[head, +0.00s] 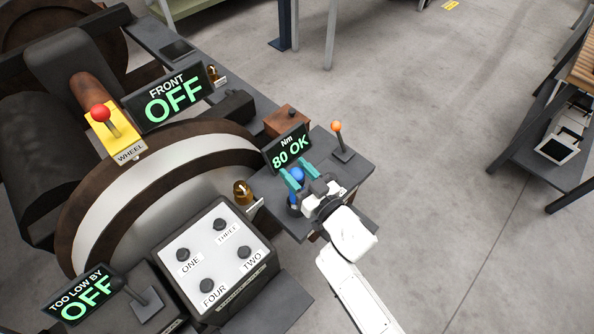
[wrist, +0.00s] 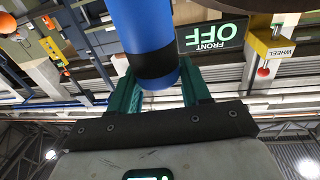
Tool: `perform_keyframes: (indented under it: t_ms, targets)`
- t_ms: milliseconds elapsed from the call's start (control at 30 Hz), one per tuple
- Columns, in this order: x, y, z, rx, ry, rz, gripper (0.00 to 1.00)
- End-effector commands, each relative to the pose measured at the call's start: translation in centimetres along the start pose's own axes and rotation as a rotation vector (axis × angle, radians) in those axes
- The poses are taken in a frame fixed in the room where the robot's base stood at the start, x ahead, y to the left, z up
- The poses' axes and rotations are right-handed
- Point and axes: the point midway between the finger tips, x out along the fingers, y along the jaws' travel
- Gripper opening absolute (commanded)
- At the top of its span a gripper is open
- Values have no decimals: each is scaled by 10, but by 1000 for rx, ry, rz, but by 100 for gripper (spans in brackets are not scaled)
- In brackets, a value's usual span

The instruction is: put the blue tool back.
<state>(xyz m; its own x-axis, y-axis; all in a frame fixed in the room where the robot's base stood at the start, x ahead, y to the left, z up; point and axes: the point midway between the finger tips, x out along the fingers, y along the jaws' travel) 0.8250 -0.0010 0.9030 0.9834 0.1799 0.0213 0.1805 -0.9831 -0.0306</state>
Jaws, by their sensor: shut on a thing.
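The blue tool (head: 297,175) is between the teal fingers of my gripper (head: 297,178), over the small dark table (head: 345,172) right of the wheel. My gripper is shut on it. In the wrist view the tool (wrist: 143,22) is a thick blue cylinder with a black band, and the fingers of my gripper (wrist: 165,90) stand on both sides of it. The tool's lower end is partly hidden by my gripper in the head view. I cannot tell whether it touches the table or a holder there.
A display reading "Nm 80 OK" (head: 288,149) stands close behind the tool. An orange-knobbed lever (head: 339,138) and a brown box (head: 287,121) are nearby. The panel with numbered knobs (head: 214,258) is left of my gripper. Open floor (head: 440,130) lies to the right.

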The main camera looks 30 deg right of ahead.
Motion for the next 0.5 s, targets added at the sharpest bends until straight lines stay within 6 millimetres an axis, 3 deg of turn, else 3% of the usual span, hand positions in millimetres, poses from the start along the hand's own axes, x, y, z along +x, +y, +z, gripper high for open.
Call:
perform_keyframes:
  t_ms: [300, 333, 500]
  targets:
    - [0, 0, 5, 0, 4, -1, 0]
    - [0, 0, 4, 0, 4, -1, 49]
    - [0, 0, 4, 0, 2, 0, 66]
